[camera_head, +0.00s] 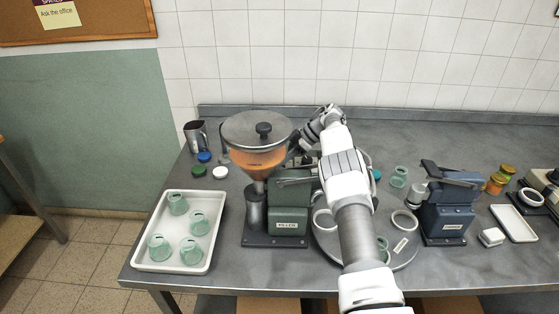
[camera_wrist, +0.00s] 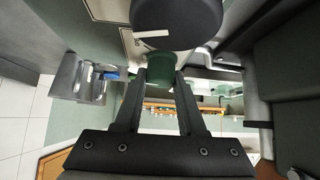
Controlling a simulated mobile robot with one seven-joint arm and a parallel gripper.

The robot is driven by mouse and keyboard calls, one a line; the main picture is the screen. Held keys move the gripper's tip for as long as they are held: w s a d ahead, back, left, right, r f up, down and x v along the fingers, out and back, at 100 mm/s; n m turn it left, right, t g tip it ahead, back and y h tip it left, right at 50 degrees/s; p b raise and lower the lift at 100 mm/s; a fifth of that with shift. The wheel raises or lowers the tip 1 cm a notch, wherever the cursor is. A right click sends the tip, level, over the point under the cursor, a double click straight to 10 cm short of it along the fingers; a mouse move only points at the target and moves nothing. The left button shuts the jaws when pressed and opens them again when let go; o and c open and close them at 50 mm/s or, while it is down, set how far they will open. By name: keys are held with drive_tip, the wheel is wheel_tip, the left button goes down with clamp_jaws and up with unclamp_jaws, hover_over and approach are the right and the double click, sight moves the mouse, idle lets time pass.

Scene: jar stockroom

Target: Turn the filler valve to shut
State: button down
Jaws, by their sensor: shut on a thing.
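The filler (camera_head: 290,228) is a dark green machine on the bench, with a hopper (camera_head: 256,158) of orange contents under a grey lid. My arm reaches past its right side, and my gripper (camera_head: 303,158) is close by the hopper, partly hidden in the head view. In the wrist view my gripper (camera_wrist: 161,78) has its two fingers on either side of a small green piece (camera_wrist: 162,67), which looks like the valve's handle. A dark round part (camera_wrist: 176,22) with a white bar sits just beyond it. The valve's setting cannot be told.
A white tray (camera_head: 142,258) with several green glass jars stands at the left. A round turntable (camera_head: 402,258) with jars is behind my arm. A blue machine (camera_head: 447,213) stands to the right. Coloured lids and a metal jug (camera_head: 196,136) are at the back left.

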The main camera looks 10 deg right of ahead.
drive_tip(key=c, duration=0.5)
unclamp_jaws()
drive_tip(key=shift+v, duration=3.75)
drive_tip(key=shift+s, duration=0.1)
